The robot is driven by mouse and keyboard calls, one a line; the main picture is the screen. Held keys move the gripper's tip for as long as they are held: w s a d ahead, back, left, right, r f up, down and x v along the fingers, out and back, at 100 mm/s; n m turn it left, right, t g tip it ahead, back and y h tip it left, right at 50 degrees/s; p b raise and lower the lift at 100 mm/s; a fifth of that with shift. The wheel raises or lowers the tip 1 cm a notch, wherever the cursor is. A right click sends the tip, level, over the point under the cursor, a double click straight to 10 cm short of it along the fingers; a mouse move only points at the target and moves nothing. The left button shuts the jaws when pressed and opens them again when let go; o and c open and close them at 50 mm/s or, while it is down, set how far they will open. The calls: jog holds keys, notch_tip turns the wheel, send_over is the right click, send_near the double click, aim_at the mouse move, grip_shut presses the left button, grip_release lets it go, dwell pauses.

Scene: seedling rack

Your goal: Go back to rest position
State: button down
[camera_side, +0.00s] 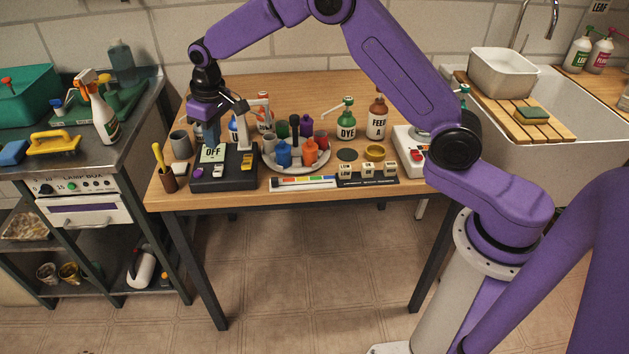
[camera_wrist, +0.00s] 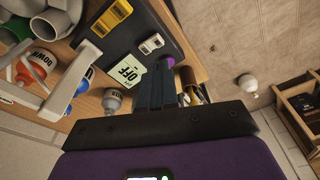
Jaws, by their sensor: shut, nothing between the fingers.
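My gripper (camera_side: 211,140) is at the left end of the wooden table, just above or at the back of a black control box (camera_side: 228,184). The wrist view shows its two dark fingers (camera_wrist: 157,88) together, with nothing visible between them. A pale card marked OFF (camera_side: 212,153) stands at the box, close in front of the fingertips. The card also shows in the wrist view (camera_wrist: 127,73), left of the fingers. I cannot tell whether the fingers touch the card or the box.
A tray (camera_side: 296,168) of several small coloured bottles stands right of the box. A grey cup (camera_side: 181,144) and a brown holder (camera_side: 168,180) are left of it. Bottles marked DYE (camera_side: 346,127) and FEED A (camera_side: 377,118) stand farther right.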

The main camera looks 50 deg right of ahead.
jog(key=s+r+n, duration=0.2)
jog(key=s+r, duration=0.2)
jog(key=s, duration=0.7)
jog(key=s+r+n, duration=0.2)
jog(key=s+r, duration=0.1)
jog(key=s, duration=0.8)
jog(key=s+d+n, duration=0.2)
jog(key=s+d, duration=0.3)
jog(key=s, duration=0.5)
jog(key=s+d+n+g, duration=0.1)
jog(key=s+d, duration=0.4)
jog(key=s, duration=0.6)
jog(key=shift+f+n, duration=0.3)
jog(key=shift+n, duration=0.6)
